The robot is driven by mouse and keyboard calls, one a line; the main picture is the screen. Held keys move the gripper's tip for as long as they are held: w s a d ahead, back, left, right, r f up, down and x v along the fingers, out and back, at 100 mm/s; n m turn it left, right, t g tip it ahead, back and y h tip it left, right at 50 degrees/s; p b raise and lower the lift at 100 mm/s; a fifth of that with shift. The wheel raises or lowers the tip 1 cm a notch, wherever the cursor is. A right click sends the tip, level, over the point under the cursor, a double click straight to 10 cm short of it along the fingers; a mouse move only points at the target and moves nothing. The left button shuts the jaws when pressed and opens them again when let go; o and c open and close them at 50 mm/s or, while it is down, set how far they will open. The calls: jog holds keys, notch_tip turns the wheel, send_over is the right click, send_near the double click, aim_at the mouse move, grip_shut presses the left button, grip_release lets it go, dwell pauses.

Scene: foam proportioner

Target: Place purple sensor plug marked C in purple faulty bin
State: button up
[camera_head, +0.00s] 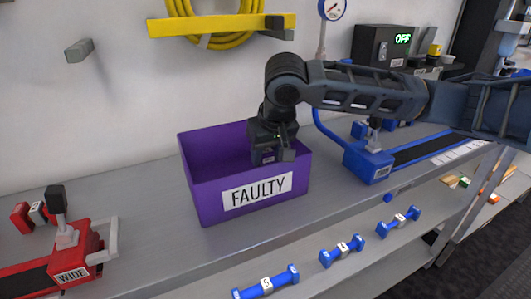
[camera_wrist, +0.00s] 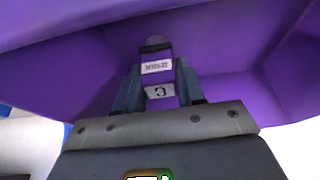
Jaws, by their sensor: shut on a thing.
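The purple faulty bin (camera_head: 205,198) stands on the grey bench, with a white FAULTY label on its front. My gripper (camera_head: 268,160) reaches down into the bin at its right side. In the wrist view my gripper (camera_wrist: 157,88) is shut on the purple sensor plug (camera_wrist: 157,55), which has a white label and a plate marked C. The purple walls of the bin surround the plug in that view. In the head view the plug is mostly hidden by my gripper and the bin front. I cannot tell whether it touches the bin floor.
A red device marked WIDE (camera_head: 78,262) stands at the left of the bench. A blue device (camera_head: 368,162) stands right of the bin. Several blue parts (camera_head: 342,252) lie on the lower shelf. A yellow wall bracket (camera_head: 215,25) hangs above the bin.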

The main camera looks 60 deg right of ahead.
jog(key=shift+f, duration=0.2)
jog(key=o, duration=1.1)
jog(key=shift+r, duration=0.1)
jog(key=p+v, duration=0.1)
jog(key=v, duration=1.1)
jog(key=shift+s, duration=0.1)
jog(key=shift+a, duration=0.15)
